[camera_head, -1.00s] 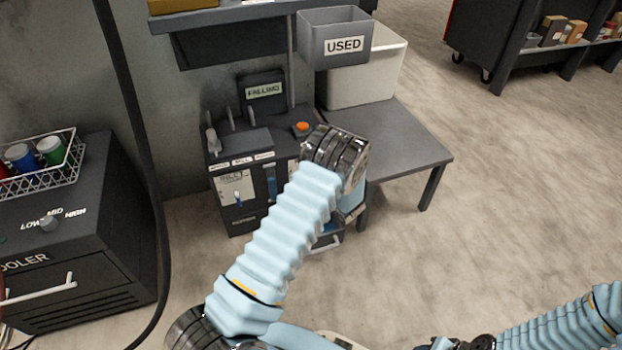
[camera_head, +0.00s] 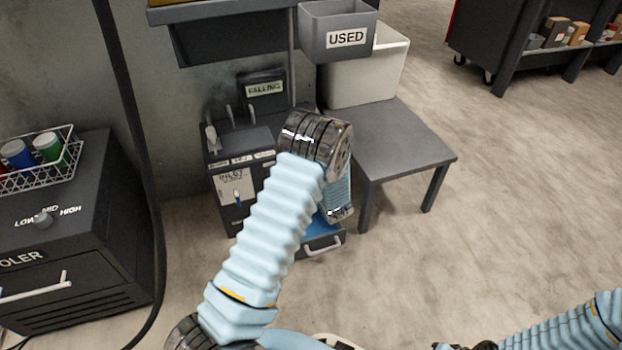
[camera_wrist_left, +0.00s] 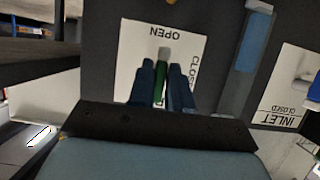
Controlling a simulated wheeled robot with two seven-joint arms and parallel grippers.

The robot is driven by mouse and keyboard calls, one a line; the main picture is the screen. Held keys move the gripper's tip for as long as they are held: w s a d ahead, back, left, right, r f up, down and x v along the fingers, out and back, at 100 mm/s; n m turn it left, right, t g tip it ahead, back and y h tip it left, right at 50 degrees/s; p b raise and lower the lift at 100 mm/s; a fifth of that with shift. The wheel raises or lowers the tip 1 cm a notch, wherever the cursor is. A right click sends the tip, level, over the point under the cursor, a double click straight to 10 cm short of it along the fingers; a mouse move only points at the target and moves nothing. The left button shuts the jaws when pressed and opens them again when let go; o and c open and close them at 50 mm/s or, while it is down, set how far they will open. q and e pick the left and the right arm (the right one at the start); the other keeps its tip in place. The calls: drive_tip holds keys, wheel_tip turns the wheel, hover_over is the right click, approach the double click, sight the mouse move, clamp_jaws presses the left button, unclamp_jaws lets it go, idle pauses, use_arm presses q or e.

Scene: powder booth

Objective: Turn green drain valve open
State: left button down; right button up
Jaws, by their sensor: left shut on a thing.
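The green drain valve handle (camera_wrist_left: 161,82) shows in the left wrist view, in front of a white label plate (camera_wrist_left: 135,50). The plate reads OPEN at the picture's top and CLOSED at its right, both turned over. The handle's pale end lies just below the word OPEN. My left gripper (camera_wrist_left: 163,72) is shut on the green handle, with a finger on each side. In the head view the black machine (camera_head: 225,145) carrying the valves stands at the centre, and my left arm hides the drain valve and gripper. My right gripper does not show.
The inlet plate (camera_wrist_left: 284,95) and a blue vertical strip (camera_wrist_left: 247,60) lie beside the drain plate. A grey table (camera_head: 400,140) with a white bin (camera_head: 365,80) stands right of the machine. The cooler (camera_head: 80,230) stands left.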

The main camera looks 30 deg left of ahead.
use_arm(q)
drive_tip(key=c, duration=1.2)
unclamp_jaws()
drive_tip(key=shift+o, duration=0.2)
drive_tip(key=p+v, duration=0.2)
drive_tip(key=v, duration=1.1)
drive_tip(key=shift+s+d+r, duration=0.15)
drive_tip(key=shift+d+r, duration=0.05)
drive_tip(key=shift+d, duration=0.15)
